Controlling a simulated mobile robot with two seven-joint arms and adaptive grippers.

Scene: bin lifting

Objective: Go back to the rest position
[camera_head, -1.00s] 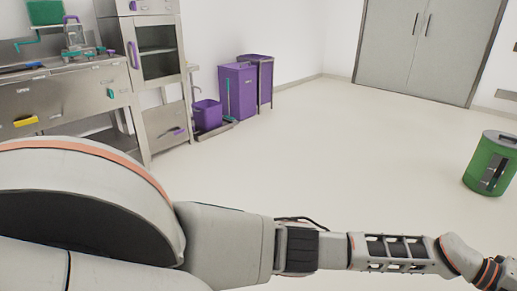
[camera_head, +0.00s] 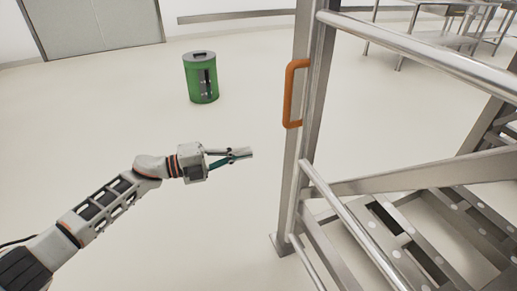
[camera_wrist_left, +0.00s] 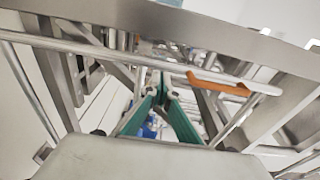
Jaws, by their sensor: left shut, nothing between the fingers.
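My left gripper (camera_head: 240,154) reaches in from the left in the head view, stretched out over open floor. Its fingers are together with nothing between them. In the left wrist view the green fingers (camera_wrist_left: 165,88) converge to a point, facing the metal stair structure. In the head view the fingertips are left of the stair's upright post and look apart from it. My right gripper is not in view.
A metal stair frame (camera_head: 303,150) with an orange handle (camera_head: 291,93) fills the right side. A green bin (camera_head: 201,77) stands on the floor beyond my gripper. Grey double doors (camera_head: 95,28) are at the back left. The floor between is clear.

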